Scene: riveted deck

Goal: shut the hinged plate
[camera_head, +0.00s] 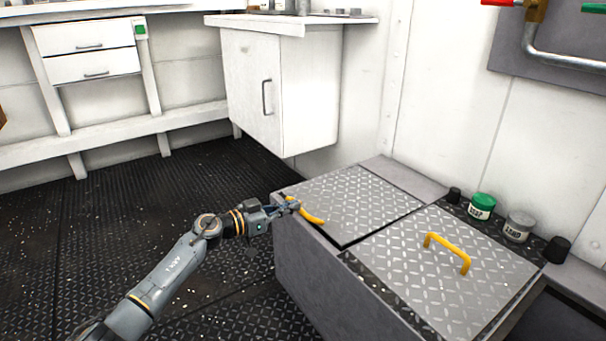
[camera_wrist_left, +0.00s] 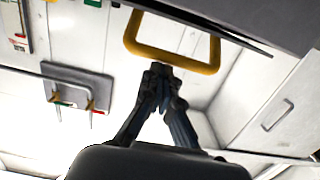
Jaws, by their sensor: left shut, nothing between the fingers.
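The grey diamond-tread plate (camera_head: 355,200) on the left of the low box lies flat or nearly flat; a thin dark gap runs along its right edge. I cannot tell whether it is fully down. Its yellow handle (camera_head: 312,217) is at the front left edge, partly hidden by my left gripper (camera_head: 294,205). That gripper is shut and empty, with its fingertips at the handle. In the left wrist view, the closed fingertips (camera_wrist_left: 158,72) overlap the yellow handle loop (camera_wrist_left: 170,58); contact is unclear. My right gripper is not in view.
A second tread plate (camera_head: 440,270) with a yellow handle (camera_head: 448,251) lies to the right. A white cabinet (camera_head: 275,90) stands beyond. Dark floor is open at left.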

